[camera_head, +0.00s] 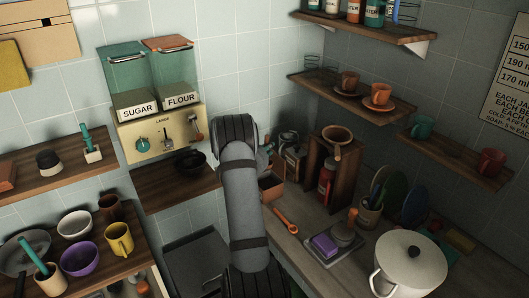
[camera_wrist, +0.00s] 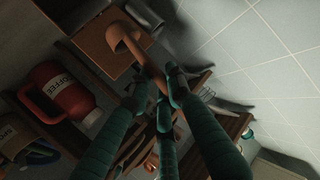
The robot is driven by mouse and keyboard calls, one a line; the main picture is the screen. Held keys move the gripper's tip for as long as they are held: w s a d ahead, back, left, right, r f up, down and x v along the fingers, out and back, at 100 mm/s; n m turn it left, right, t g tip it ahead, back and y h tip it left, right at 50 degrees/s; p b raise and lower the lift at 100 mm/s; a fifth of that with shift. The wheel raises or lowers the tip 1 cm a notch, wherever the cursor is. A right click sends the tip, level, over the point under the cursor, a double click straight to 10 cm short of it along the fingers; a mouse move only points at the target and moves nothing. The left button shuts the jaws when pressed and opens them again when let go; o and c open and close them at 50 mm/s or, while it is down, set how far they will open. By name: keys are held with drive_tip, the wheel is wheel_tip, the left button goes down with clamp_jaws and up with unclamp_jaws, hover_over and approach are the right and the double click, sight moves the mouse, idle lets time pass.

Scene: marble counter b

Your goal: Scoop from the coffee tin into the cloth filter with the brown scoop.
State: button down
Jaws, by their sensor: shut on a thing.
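The red coffee tin (camera_wrist: 62,92), with a handle and a COFFEE label, is at the left in the wrist view. In the wrist view the teal fingers of my gripper (camera_wrist: 160,98) close around a brown, hook-ended piece, which looks like the brown scoop (camera_wrist: 124,38). In the head view my arm mostly hides my gripper and the scoop.
An open brown box (camera_head: 271,187) stands left of the stand. An orange spoon (camera_head: 286,221) lies on the counter. A white pot (camera_head: 408,265), a purple sponge (camera_head: 323,244) and a utensil holder (camera_head: 370,212) stand to the right. Shelves with cups hang above.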

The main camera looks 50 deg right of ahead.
wheel_tip(320, 180, down, 12)
drive_tip(key=b, duration=1.1)
drive_tip(key=shift+f, duration=0.25)
drive_tip(key=shift+r, duration=0.1)
idle(0.8)
wheel_tip(320, 180, up, 8)
drive_tip(key=s+p, duration=0.1)
drive_tip(key=p, duration=0.3)
idle(0.7)
drive_tip(key=shift+s+a, duration=0.1)
idle(0.4)
drive_tip(key=shift+r+p, duration=1.45)
drive_tip(key=shift+r, duration=1.1)
